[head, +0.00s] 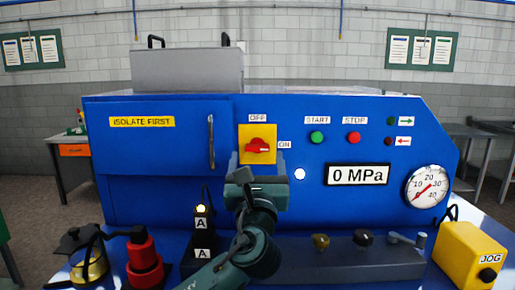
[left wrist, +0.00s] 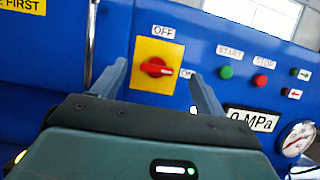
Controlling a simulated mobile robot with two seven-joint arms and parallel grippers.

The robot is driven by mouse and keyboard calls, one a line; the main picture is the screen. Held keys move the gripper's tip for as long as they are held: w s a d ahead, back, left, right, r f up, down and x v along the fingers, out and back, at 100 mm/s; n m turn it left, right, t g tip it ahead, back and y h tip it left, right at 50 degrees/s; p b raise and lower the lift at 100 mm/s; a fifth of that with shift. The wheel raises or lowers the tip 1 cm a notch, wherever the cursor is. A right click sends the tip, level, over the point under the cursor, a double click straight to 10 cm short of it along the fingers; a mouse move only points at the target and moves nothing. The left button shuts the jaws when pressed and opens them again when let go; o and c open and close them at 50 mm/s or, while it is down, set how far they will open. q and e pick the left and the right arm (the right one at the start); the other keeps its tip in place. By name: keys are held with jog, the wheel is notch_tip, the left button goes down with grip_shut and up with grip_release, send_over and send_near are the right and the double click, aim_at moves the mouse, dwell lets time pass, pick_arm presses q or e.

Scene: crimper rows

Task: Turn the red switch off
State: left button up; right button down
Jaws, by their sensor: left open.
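The red switch (head: 258,146) is a rotary handle on a yellow plate (head: 246,133) on the blue machine front. Its handle lies roughly level, with its marked end to the right towards the ON label (head: 284,145). The OFF label (head: 258,118) is above the plate. My left gripper (head: 241,168) is just below and in front of the plate. In the left wrist view my left gripper (left wrist: 158,76) is open and empty, its fingers either side of the red switch (left wrist: 157,67) in the picture, apparently short of it. My right gripper is not in view.
Green START (head: 317,137) and red STOP (head: 354,138) buttons sit right of the switch. A vertical door handle (head: 211,142) stands out to its left. Below are a pressure gauge (head: 427,187), a yellow JOG box (head: 470,253) and a red stacked part (head: 143,262).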

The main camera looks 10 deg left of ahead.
aim_at(257, 150)
pick_arm(q)
jog(key=w, duration=0.2)
jog(key=w+a, duration=0.1)
jog(key=w, duration=0.1)
jog(key=shift+w+p, duration=0.3)
jog(key=shift+w, duration=0.05)
jog(key=shift+w+a+r, duration=0.1)
jog(key=shift+w+r, duration=0.15)
jog(key=shift+w, duration=0.35)
jog(key=shift+w+p, duration=0.15)
jog(key=shift+p, duration=0.15)
jog(key=c, duration=1)
